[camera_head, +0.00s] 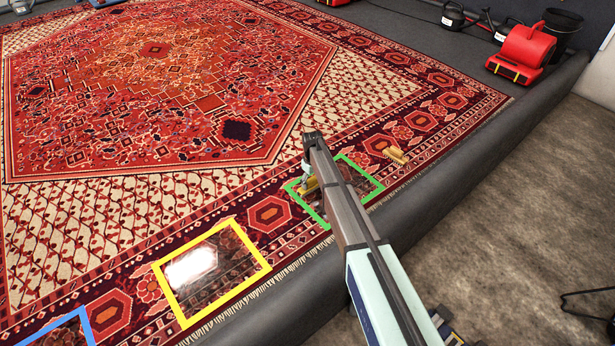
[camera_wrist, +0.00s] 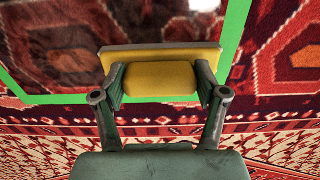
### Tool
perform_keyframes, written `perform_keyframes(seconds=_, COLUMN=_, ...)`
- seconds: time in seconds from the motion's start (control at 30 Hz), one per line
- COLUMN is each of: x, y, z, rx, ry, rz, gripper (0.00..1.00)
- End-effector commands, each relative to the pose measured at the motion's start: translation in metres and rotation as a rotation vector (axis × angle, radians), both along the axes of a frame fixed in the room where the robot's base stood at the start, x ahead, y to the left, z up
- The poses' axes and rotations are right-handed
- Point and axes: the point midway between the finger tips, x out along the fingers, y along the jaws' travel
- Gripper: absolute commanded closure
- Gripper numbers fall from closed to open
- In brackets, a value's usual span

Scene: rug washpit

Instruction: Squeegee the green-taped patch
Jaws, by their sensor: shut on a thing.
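The green-taped patch (camera_head: 372,193) lies on the rug's border near its right edge, partly hidden behind my arm. Its tape (camera_wrist: 60,99) also runs across the wrist view and up the right side, around a dark, glossy area. My gripper (camera_wrist: 160,88) is shut on a yellow squeegee (camera_wrist: 160,58), one finger at each end of its grip. In the wrist view the squeegee overlaps the tape strip, its long edge over the dark area. In the head view the squeegee (camera_head: 309,186) is at the patch's left side. I cannot tell whether it touches the rug.
A yellow-taped patch (camera_head: 253,248) with a bright wet sheen lies at lower left, and a blue-taped patch (camera_head: 85,325) beyond it. A small yellowish block or brush (camera_head: 396,155) lies right of the green patch. A grey padded curb (camera_head: 480,145) borders the rug; a red blower (camera_head: 522,52) stands beyond.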

Motion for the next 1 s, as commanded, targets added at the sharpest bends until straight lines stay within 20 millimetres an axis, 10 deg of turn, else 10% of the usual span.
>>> perform_keyframes(seconds=1.0, x=-0.084, y=-0.073, z=0.001, rx=-0.001, ry=0.002, rz=0.007, gripper=0.72)
